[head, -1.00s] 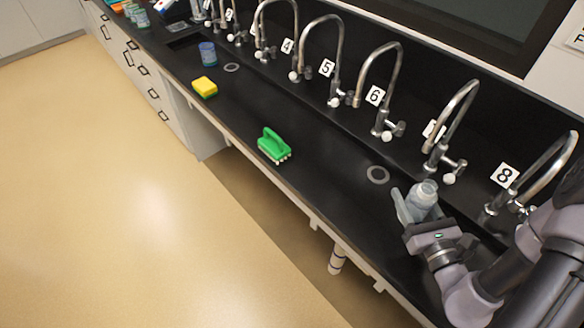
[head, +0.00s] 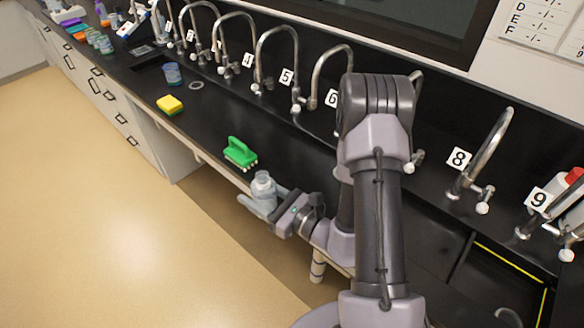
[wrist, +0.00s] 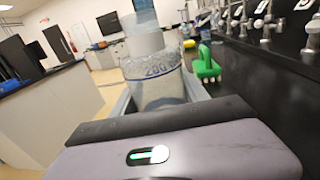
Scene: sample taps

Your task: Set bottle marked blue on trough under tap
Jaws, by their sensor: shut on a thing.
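My gripper (head: 262,202) is shut on a translucent grey bottle (head: 263,184). It holds the bottle upright near the front edge of the black counter, close to the green brush. Curved taps line the back of the counter, with tap 6 (head: 345,60) and tap 8 (head: 490,150) on either side of my arm. My arm hides much of the trough area between them.
A green brush (head: 240,153), a yellow sponge (head: 169,105) and a blue-tinted cup (head: 172,75) stand on the counter to the left. Several jars (head: 105,44) are at the far left. A sink with a yellow edge (head: 510,262) is at the right. The floor in front is clear.

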